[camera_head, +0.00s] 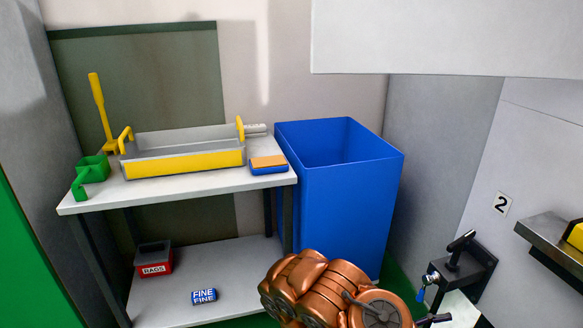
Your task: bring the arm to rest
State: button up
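The copper-coloured links of my arm show at the bottom centre of the head view, in front of the shelf and the blue bin. The arm looks folded, and its lower part is cut off by the frame edge. I cannot make out my gripper or its fingers, so what it holds, if anything, is hidden.
A grey bench (220,183) holds a yellow-fronted tray (185,163), a green holder (91,170) and an orange-blue block (268,165). Its lower shelf (240,265) carries a red RAGS box (153,268) and a blue FINE block (204,296). A tall blue bin (345,205) stands right; a black fixture (468,262) is beyond.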

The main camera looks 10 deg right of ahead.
jog(key=s+a+r+m+g+y+p, duration=0.25)
jog(key=r+m+y+p, duration=0.2)
jog(key=r, duration=0.45)
jog(key=s+a+r+m+g+y+p, duration=0.1)
jog(key=s+r+m+y+p, duration=0.25)
jog(key=r+p, duration=0.4)
jog(key=s+a+r+m+g+y+p, duration=0.1)
jog(key=s+a+r+m+y+p, duration=0.2)
jog(key=r, duration=0.7)
jog(key=s+a+r+t+y+p, duration=0.2)
jog(key=a+r+t+y+p, duration=0.3)
jog(key=a+r+p, duration=0.4)
jog(key=s+a+r+t+y+p, duration=0.2)
jog(key=a+r+t+y+p, duration=0.3)
jog(key=a+r+p, duration=0.5)
notch_tip(320, 180, up, 5)
jog(key=shift+s+r+p, duration=0.1)
jog(key=shift+s+p, duration=0.25)
jog(key=shift+p, duration=0.8)
